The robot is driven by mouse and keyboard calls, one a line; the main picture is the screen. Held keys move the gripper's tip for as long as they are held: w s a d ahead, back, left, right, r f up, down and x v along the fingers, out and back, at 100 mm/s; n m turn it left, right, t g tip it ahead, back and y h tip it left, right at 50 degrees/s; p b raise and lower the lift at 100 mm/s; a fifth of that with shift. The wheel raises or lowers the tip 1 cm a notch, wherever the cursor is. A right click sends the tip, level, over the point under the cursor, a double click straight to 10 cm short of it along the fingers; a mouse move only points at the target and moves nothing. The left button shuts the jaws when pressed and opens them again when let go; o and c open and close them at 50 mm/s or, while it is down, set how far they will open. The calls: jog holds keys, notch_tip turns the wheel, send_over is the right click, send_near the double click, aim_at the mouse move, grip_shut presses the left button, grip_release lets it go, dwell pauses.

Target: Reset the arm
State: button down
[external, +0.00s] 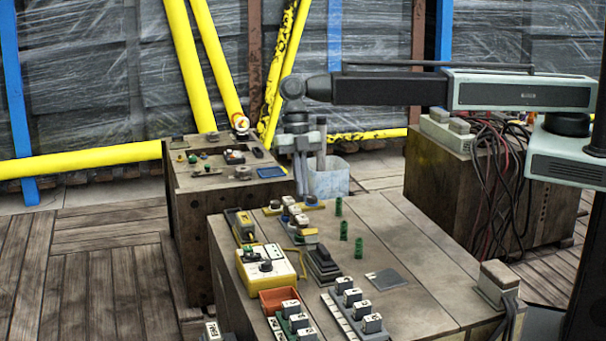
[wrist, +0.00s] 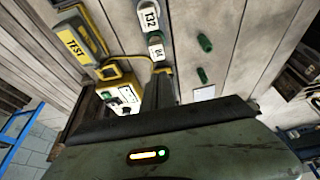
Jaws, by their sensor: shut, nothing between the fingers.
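My arm (external: 520,93) reaches level from the right side of the external view to the left, high above the front wooden table. Its end bends down at the left, and my gripper (external: 304,188) hangs there, pointing down. It is shut and empty, in front of the light blue bin and beyond the far edge of the front table. In the wrist view a grey-green housing with a small lit indicator (wrist: 148,155) fills the lower part.
The front table (external: 430,270) holds a yellow control box (external: 265,265), green cylinders (external: 343,230), an orange tray (external: 279,298) and several labelled blocks. A smaller crate (external: 190,220) with small parts stands at left. Cables (external: 490,165) hang over a box at right.

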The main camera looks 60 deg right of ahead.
jog(key=shift+m, duration=0.3)
jog(key=w+d, duration=0.1)
jog(key=d, duration=0.1)
jog(key=w+d, duration=0.2)
jog(key=d+m+t, duration=0.1)
jog(key=d+m, duration=0.3)
jog(key=d, duration=1.7)
jog(key=s+d+m+t+h, duration=0.1)
jog(key=s+d+m, duration=0.5)
jog(key=d+m, duration=0.4)
jog(key=s+d+f+m+h, duration=0.1)
jog(key=s+d+m+h, duration=0.1)
jog(key=s+d+m, duration=0.5)
jog(key=d+m, duration=0.4)
jog(key=m, duration=0.1)
jog(key=shift+s+f+t, duration=0.15)
jog(key=shift+f+t, duration=0.15)
jog(key=shift+t, duration=0.1)
